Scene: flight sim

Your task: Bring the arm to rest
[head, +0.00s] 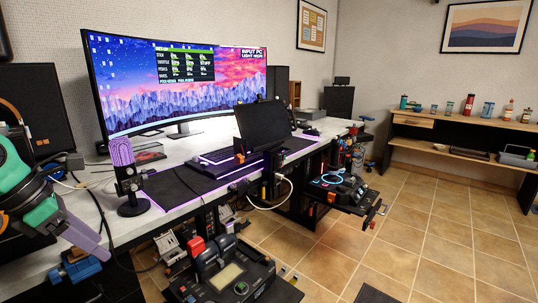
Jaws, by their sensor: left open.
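My left gripper (84,232), with green and black parts and a greyish-purple finger, is at the left edge of the head view. It is open, and I see nothing between its fingers. It shows in front of the left end of the white desk (100,182), left of the microphone. Part of my left arm is cut off by the picture edge. My right arm and right gripper are not in view.
A microphone (129,178) stands on the desk near my left gripper. A wide curved monitor (180,80) and a keyboard (215,162) are behind. A throttle unit (228,275) and a joystick unit (340,188) are mounted at the front. Tiled floor (440,235) is open at right.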

